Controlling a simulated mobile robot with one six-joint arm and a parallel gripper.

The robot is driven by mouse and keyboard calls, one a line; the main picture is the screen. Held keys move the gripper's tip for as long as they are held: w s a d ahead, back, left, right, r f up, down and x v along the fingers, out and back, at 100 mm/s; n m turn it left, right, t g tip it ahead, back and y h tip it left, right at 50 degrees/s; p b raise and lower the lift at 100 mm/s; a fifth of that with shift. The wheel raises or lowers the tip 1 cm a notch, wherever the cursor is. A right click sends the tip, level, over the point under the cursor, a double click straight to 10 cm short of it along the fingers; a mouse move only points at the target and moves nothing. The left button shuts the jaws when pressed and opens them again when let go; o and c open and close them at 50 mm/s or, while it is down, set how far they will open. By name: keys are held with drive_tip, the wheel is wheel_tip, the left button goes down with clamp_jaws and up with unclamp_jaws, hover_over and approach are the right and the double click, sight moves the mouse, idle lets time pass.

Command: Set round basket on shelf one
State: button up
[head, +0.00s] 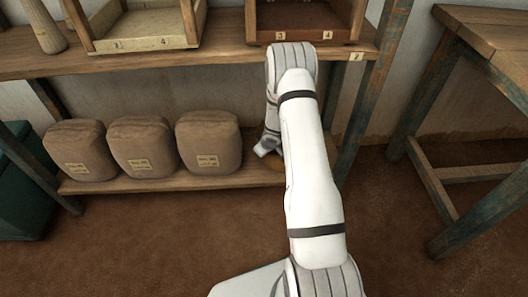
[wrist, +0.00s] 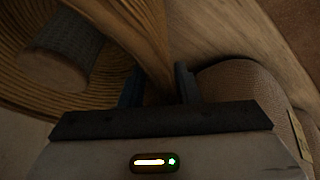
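The round basket, of coiled tan wicker, fills the upper left of the wrist view (wrist: 25,70). A grey, roughly cylindrical thing (wrist: 62,52) lies inside it. In the wrist view, my gripper (wrist: 158,84) has its two dark fingers close on either side of the basket's rim and appears shut on it. In the head view, my arm hides most of the basket; only a small tan edge (head: 277,164) shows at the lower shelf (head: 160,184), right of the sacks. Whether the basket's base touches the shelf cannot be seen.
Several brown labelled sacks (head: 208,142) stand on the lower shelf; one (wrist: 240,88) is close right of my gripper in the wrist view. The upper shelf (head: 215,58), tagged 2, holds numbered wooden trays (head: 145,28). A wooden table (head: 490,38) stands at right, a green box (head: 20,195) at left.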

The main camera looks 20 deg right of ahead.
drive_tip(key=s+a+r+m+h+p, duration=0.15)
drive_tip(key=s+r, duration=0.35)
drive_tip(key=r, duration=0.6)
drive_tip(key=s+r+m+g+h+p, duration=0.15)
drive_tip(key=s+r, duration=0.25)
drive_tip(key=r, duration=0.6)
drive_tip(key=s+r+p, duration=0.2)
drive_tip(key=s+r, duration=0.3)
drive_tip(key=r, duration=0.6)
drive_tip(key=s+a+r+m+g+y, duration=0.1)
drive_tip(key=s+a+r, duration=0.3)
drive_tip(key=s, duration=0.6)
drive_tip(key=s+a+r+m+g+y, duration=0.1)
drive_tip(key=s+a+r, duration=0.4)
drive_tip(key=s, duration=0.5)
drive_tip(key=shift+a+y, duration=0.3)
drive_tip(key=shift+a, duration=0.2)
